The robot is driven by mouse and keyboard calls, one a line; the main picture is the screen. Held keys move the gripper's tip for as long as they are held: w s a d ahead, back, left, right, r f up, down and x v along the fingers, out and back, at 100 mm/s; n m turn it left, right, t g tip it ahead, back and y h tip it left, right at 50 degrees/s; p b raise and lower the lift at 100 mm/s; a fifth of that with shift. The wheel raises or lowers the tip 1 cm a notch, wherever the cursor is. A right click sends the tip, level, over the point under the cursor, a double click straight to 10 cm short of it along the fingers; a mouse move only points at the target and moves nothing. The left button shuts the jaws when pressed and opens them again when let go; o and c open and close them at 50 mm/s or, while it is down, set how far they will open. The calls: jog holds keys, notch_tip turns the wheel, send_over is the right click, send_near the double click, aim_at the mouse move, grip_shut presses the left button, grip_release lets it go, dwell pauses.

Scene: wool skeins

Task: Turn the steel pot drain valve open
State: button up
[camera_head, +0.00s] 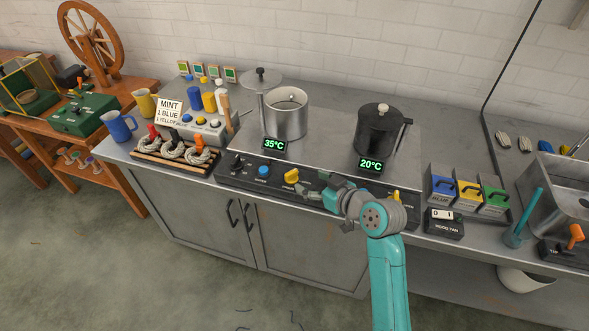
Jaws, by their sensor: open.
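The steel pot (287,118) stands open on the left of the steel counter, behind a green readout of 35°C. No part clearly marked as its drain valve can be made out. A yellow knob (291,176) sits on the dark front panel below this pot, with a blue knob (263,171) and a dark knob (237,162) to its left. My gripper (313,189) is open, just right of the yellow knob and in front of the panel. I see nothing between its fingers. Whether it touches the knob cannot be told.
A lidded black pot (379,132) stands to the right, reading 20°C. Wool skeins (172,149) lie on a wooden tray at the left. Coloured boxes (468,194) and a sink (560,195) are on the right. My arm partly hides the panel's right part.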

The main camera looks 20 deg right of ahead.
aim_at(292, 173)
jog(key=x, duration=1)
jog(key=shift+a+f, duration=0.1)
jog(key=c, duration=1.2)
